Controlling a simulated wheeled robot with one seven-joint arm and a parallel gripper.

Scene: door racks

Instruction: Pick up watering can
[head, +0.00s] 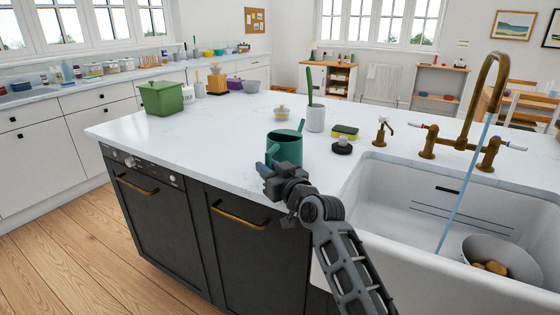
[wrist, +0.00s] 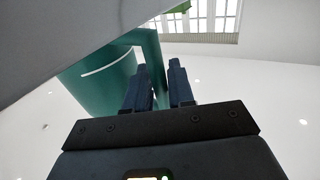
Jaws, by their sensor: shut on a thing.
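The green watering can (head: 284,148) is at the front edge of the white island counter, upright, with its spout pointing back and right. In the wrist view its body (wrist: 100,92) fills the left side, and its handle (wrist: 152,52) runs down between the fingers. My gripper (head: 266,168) is at the near side of the can. Its dark fingers, seen in the wrist view (wrist: 159,88), are shut on the handle. The can's base is partly hidden behind my gripper, so I cannot tell whether it touches the counter.
The sink (head: 400,195) with a brass tap (head: 478,95) is further right.

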